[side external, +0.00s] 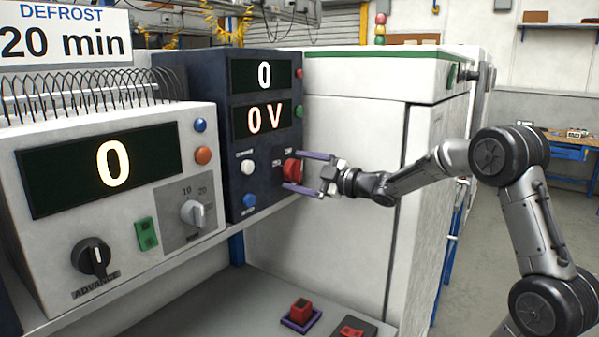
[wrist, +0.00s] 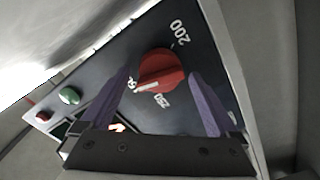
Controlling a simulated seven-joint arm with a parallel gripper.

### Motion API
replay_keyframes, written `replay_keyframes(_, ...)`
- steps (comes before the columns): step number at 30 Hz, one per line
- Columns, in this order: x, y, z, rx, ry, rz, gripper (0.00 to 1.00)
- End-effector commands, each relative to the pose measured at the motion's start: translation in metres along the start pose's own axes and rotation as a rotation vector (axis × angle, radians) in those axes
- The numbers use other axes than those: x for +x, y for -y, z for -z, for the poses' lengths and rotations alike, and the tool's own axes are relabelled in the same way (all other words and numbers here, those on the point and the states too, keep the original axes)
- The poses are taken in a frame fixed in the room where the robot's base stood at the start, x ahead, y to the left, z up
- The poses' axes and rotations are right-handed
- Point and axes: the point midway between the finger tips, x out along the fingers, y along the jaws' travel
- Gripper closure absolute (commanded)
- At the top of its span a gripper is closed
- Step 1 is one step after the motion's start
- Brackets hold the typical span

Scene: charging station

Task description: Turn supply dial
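The supply dial is a red knob (side external: 292,170) on the lower right of the dark blue panel (side external: 240,185). In the wrist view the red knob (wrist: 162,70) shows a white pointer line and printed marks, 200 and 250 among them. My gripper (side external: 291,171) faces the panel with its two purple fingers apart, one above and one below the knob. In the wrist view my gripper (wrist: 163,95) has a finger on each side of the knob, with gaps visible. The panel displays read 0 (side external: 264,74) and 0 V (side external: 262,118).
A white button (side external: 247,167) and a blue button (side external: 249,200) sit left of the knob. A white defrost unit (side external: 110,200) with dials stands at the left. Below are a red block in a purple-rimmed base (side external: 301,312) and a dark box with a red top (side external: 353,331).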

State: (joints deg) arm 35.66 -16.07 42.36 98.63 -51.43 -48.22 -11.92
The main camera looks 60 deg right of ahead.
Motion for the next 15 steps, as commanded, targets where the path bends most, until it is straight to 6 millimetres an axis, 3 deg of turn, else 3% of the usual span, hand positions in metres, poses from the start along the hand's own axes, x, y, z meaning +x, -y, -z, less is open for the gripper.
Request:
replay_keyframes(10, -0.002, -0.001, 0.0, 0.0, 0.0, -0.001, 0.02)
replay_keyframes(15, -0.022, -0.002, 0.0, -0.001, 0.002, -0.004, 0.02)
